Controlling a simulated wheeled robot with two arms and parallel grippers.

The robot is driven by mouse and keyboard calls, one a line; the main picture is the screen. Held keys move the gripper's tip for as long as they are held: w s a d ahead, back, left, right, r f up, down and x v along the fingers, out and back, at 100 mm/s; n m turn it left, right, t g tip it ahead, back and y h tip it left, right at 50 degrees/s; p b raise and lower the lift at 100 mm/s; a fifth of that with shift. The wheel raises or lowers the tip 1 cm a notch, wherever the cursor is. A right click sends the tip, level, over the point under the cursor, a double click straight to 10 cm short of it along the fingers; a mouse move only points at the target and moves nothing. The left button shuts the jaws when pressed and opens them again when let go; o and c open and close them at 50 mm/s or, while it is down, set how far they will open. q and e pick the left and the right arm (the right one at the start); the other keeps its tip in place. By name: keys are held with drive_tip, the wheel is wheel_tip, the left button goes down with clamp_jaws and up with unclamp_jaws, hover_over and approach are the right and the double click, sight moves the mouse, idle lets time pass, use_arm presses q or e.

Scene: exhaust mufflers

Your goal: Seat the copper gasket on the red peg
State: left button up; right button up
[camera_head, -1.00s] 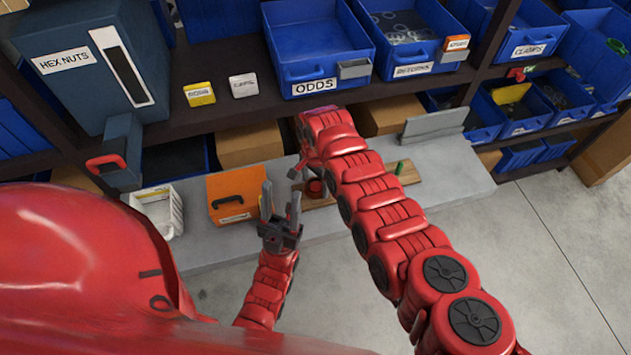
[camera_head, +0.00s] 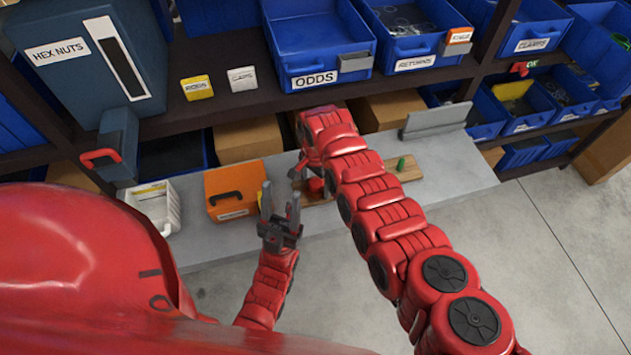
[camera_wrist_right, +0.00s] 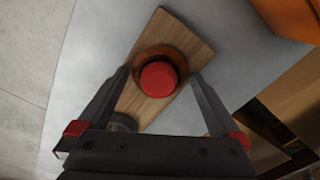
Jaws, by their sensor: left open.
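The red peg (camera_wrist_right: 158,78) stands on a wooden board (camera_wrist_right: 190,32) in the right wrist view. The copper gasket (camera_wrist_right: 159,56) shows as a brown-orange ring around the peg, low near the board; whether it lies fully flat cannot be told. My right gripper (camera_wrist_right: 160,82) is open, its fingers apart on either side of the peg and ring. In the head view the red peg (camera_head: 316,186) is partly hidden by my right arm, and the gasket cannot be made out. My left gripper (camera_head: 280,208) is open and empty, left of the board.
A green peg (camera_head: 401,163) stands at the board's right part. An orange box (camera_head: 236,188) and a white bin (camera_head: 153,207) stand on the grey bench at the left. A grey metal plate (camera_head: 437,121) stands at the back right. Shelves with blue bins rise behind.

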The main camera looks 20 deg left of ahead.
drive_tip(key=shift+r, duration=0.1)
drive_tip(key=shift+w+a+r, duration=0.1)
drive_tip(key=shift+r, duration=0.45)
wheel_tip(320, 180, up, 7)
drive_tip(key=shift+b, duration=1.1)
wheel_tip(320, 180, up, 9)
drive_tip(key=shift+p, duration=0.35)
